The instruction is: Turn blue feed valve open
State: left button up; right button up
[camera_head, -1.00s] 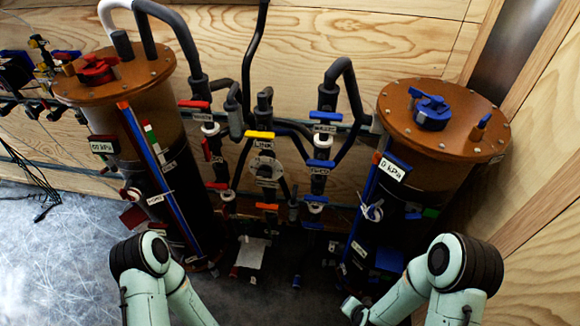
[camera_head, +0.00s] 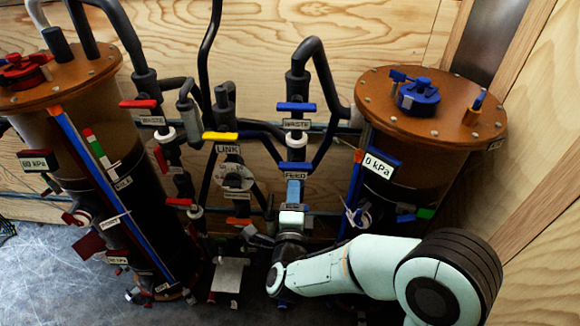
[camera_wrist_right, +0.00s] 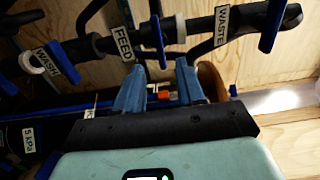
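The blue feed valve handle (camera_head: 295,167) sits on the middle vertical pipe, just above its FEED label (camera_head: 296,175). It lies crosswise there. In the right wrist view the feed handle (camera_wrist_right: 157,36) shows nearly edge-on beside the FEED label (camera_wrist_right: 123,43). My right gripper (camera_head: 293,190) reaches in from the lower right and is just below the handle. In the wrist view its two blue fingers (camera_wrist_right: 158,74) are apart, one to each side of the handle's line. Contact with the handle cannot be told. My left gripper is not in view.
A blue WASTE handle (camera_head: 296,107) is above on the same pipe. A yellow LINK handle (camera_head: 220,136) and red handles (camera_head: 138,103) stand to the left. The right filter tank (camera_head: 425,108) is close to my right arm; the left tank (camera_head: 60,75) is farther off.

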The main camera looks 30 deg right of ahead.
aim_at(295, 170)
jog(key=x, duration=1)
jog(key=shift+w+f+p, duration=0.1)
jog(key=shift+w+p, duration=0.1)
jog(key=shift+p, duration=0.1)
grip_shut()
